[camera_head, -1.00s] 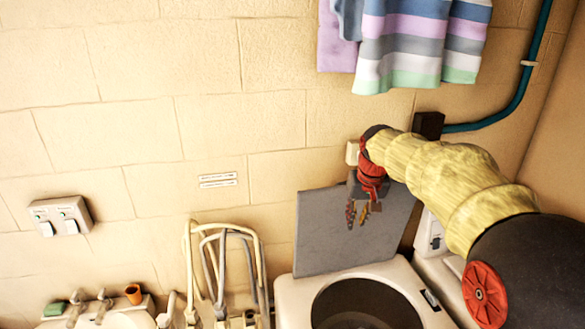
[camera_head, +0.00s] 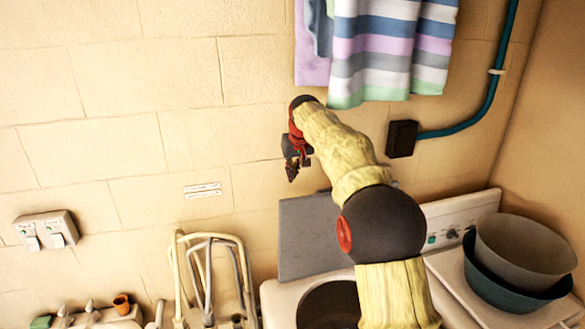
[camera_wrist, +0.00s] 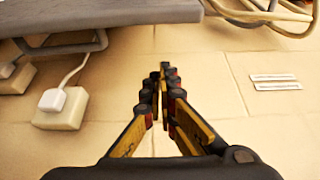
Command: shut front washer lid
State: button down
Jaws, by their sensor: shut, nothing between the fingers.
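The washer lid (camera_head: 308,240) is a grey flat panel standing raised at the back of the white washer (camera_head: 279,303), near the wall. The dark round tub opening (camera_head: 326,306) is uncovered. My arm hides the right part of the lid and washer. My gripper (camera_head: 292,172) is shut and empty, above the lid's top edge towards its left side in the head view. In the wrist view, my gripper (camera_wrist: 163,75) shows closed fingers against the wall. The lid's grey edge (camera_wrist: 110,15) crosses the top left there, apart from the fingertips.
Bent pipes (camera_head: 205,265) stand left of the washer. Stacked bowls (camera_head: 520,255) sit on the machine at right. A striped towel (camera_head: 385,45) hangs above my arm. A white plug (camera_wrist: 52,100) is in a wall socket.

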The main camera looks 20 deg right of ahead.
jog(key=f, duration=0.1)
jog(key=s+f, duration=0.1)
jog(key=f, duration=0.2)
jog(key=shift+s+f+p, duration=0.35)
jog(key=shift+s, duration=0.05)
jog(key=shift+s, duration=0.1)
dwell(0.3)
